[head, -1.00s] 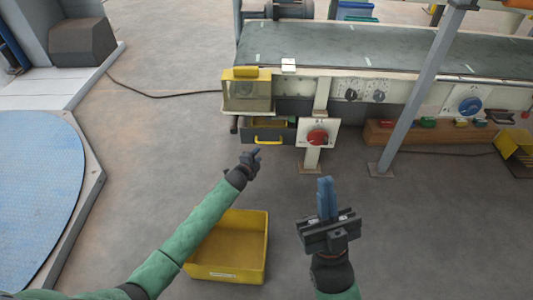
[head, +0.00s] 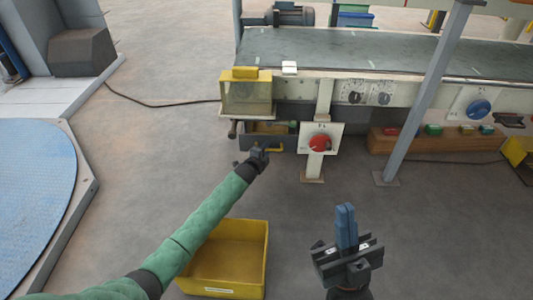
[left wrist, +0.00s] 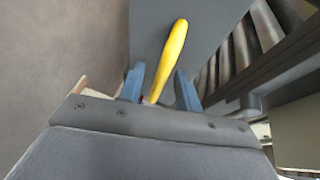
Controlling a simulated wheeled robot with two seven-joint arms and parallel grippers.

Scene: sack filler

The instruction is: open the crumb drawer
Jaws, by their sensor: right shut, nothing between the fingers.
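The crumb drawer (head: 250,143) is a dark grey box low under the left end of the conveyor. Its yellow handle (head: 275,149) is partly hidden by my left gripper (head: 261,151). In the left wrist view the yellow handle (left wrist: 172,55) runs up between the two blue fingers of my left gripper (left wrist: 160,82). The fingers are apart, one on each side of the handle; contact is not clear. How far out the drawer stands is hard to tell. My right gripper (head: 346,212) points up at the lower right, its blue fingers together and empty.
A yellow bin (head: 240,250) stands on the floor below my left arm. A white panel with a red knob (head: 320,143) is just right of the drawer. A clear-fronted yellow-topped box (head: 247,97) sits above it. A grey post (head: 425,95) stands further right.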

